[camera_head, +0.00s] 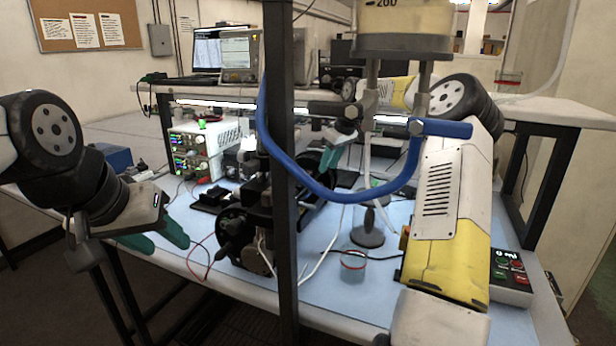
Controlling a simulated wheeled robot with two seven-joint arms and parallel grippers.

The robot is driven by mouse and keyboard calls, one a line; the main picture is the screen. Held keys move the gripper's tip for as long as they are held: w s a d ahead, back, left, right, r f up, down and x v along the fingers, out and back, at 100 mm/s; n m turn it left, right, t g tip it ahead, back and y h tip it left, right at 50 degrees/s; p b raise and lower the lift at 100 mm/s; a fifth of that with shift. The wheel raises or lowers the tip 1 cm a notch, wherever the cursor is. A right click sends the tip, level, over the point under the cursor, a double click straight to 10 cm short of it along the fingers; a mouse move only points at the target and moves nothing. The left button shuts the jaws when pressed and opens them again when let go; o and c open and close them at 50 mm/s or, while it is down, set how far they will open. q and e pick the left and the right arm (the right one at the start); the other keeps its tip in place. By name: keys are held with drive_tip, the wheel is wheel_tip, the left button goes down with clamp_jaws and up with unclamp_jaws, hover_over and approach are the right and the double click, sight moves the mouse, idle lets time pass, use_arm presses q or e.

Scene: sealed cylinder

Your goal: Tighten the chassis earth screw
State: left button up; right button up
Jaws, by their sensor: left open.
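No chassis earth screw can be made out, and no screwdriver is clearly visible. A dark machine with round end discs (236,238) stands mid-bench on the blue mat, partly hidden by a dark upright post. My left gripper (163,241) has teal fingers and is open and empty, at the bench's left front edge, left of and apart from the machine. My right arm comes in from the right and reaches back over the bench. My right gripper (334,152) shows only partly, with a teal finger behind the post and blue hose; its opening is hidden.
A vessel of yellowish liquid (405,18) hangs above. Stacked power supplies (196,150) stand behind left.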

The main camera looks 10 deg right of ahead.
sight(320, 184)
drive_tip(key=x, duration=0.7)
drive_tip(key=shift+w+a+f, duration=0.15)
drive_tip(key=shift+f, duration=0.1)
clamp_jaws()
